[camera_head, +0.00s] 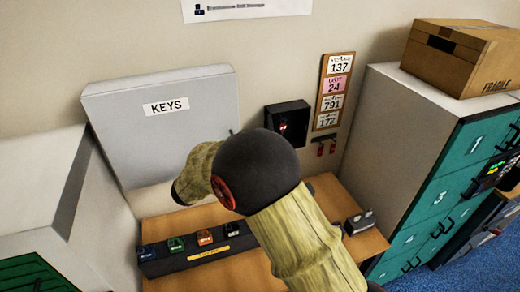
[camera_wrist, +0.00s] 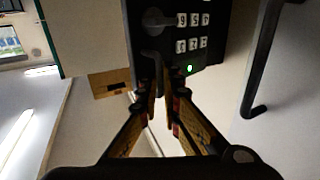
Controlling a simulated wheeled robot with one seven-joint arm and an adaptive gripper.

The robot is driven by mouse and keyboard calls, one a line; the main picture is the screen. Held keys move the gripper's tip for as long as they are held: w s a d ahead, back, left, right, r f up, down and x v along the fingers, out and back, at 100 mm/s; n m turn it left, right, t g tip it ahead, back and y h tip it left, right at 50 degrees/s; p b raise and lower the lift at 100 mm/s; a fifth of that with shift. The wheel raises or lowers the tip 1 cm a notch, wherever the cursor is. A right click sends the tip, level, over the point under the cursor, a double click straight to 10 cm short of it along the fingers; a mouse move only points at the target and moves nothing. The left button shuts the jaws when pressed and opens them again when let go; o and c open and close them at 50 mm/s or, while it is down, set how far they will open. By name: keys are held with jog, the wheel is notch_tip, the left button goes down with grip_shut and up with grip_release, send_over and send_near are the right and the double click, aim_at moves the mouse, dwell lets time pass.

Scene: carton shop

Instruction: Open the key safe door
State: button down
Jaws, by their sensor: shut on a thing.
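The grey key safe (camera_head: 165,135), labelled KEYS, hangs on the wall in the head view, its front seemingly closed. The wrist view shows a black keypad lock (camera_wrist: 215,22) with white digit keys, a lit green light and a dark lever (camera_wrist: 152,56) from a round hub. My gripper (camera_wrist: 160,88) is shut on what looks like the end of this lever. The fingertips cover part of it. In the head view my arm hides the fingers. A black bar handle (camera_wrist: 261,65) stands on a pale surface at the right of the wrist view, apart from the fingers.
A black wall box (camera_head: 287,122) with a red glow is right of the safe, beside a number board (camera_head: 333,90). A wooden table (camera_head: 360,245) below holds a black tray (camera_head: 195,255) with coloured items. A cabinet (camera_head: 410,150) bearing a carton (camera_head: 460,55) stands right.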

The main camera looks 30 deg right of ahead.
jog(key=shift+w+r, duration=0.2)
jog(key=shift+r, duration=0.15)
jog(key=c, duration=2.5)
grip_release()
jog(key=shift+o, duration=1.4)
jog(key=shift+w+d+f, duration=0.2)
jog(key=shift+d+f, duration=0.1)
jog(key=shift+d, duration=0.15)
jog(key=shift+o, duration=1.1)
jog(key=shift+s+a, duration=0.15)
jog(key=shift+a, duration=0.05)
jog(key=shift+f, duration=0.1)
jog(key=v, duration=1.2)
jog(key=shift+f, duration=0.1)
